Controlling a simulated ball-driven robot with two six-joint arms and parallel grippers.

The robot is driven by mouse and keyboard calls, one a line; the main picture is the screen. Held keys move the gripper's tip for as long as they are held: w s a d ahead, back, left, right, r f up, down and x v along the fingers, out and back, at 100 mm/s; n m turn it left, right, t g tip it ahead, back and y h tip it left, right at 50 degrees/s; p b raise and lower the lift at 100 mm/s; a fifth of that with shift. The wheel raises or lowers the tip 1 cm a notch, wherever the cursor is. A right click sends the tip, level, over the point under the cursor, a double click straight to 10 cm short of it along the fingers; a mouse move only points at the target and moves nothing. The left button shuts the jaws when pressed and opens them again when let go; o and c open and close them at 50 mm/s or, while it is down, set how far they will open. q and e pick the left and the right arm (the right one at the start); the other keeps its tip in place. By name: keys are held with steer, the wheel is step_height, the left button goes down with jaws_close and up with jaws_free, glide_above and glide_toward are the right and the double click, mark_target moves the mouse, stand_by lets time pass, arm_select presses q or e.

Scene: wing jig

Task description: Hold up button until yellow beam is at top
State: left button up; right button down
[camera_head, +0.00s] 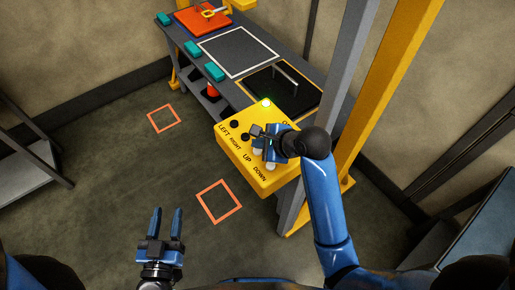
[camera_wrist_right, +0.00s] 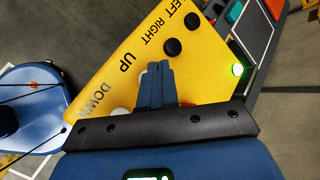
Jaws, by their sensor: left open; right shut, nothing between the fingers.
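The yellow control box (camera_head: 234,140) has buttons lettered LEFT, RIGHT, UP and DOWN, and a lit green lamp (camera_head: 266,102). It also fills much of the right wrist view (camera_wrist_right: 120,45). My right gripper (camera_head: 264,145) is over the box, with its shut fingers (camera_wrist_right: 155,70) beside the UP lettering. They hide most of the UP button, so I cannot tell whether they press it. A white button (camera_wrist_right: 119,112) shows partly beside DOWN. My left gripper (camera_head: 166,212) is open and empty above the floor. A tall yellow post (camera_head: 388,85) stands at right; the beam's height cannot be told.
A grey bench (camera_head: 230,28) behind the box carries a red plate (camera_head: 190,24), a white-outlined square and several teal blocks (camera_head: 214,71). Orange squares (camera_head: 219,201) mark the floor. A grey upright (camera_head: 346,80) stands close to my right arm. Open floor lies at left.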

mark_target(260, 152)
steer(key=shift+f, duration=0.4)
steer(key=shift+f, duration=0.5)
stand_by(3.1)
steer(key=shift+r+p, duration=0.1)
steer(key=shift+p, duration=0.2)
stand_by(0.5)
steer(key=shift+r+p, duration=0.8)
steer(key=shift+p, duration=0.35)
step_height(260, 152, up, 5)
steer(key=p, duration=0.6)
stand_by(1.2)
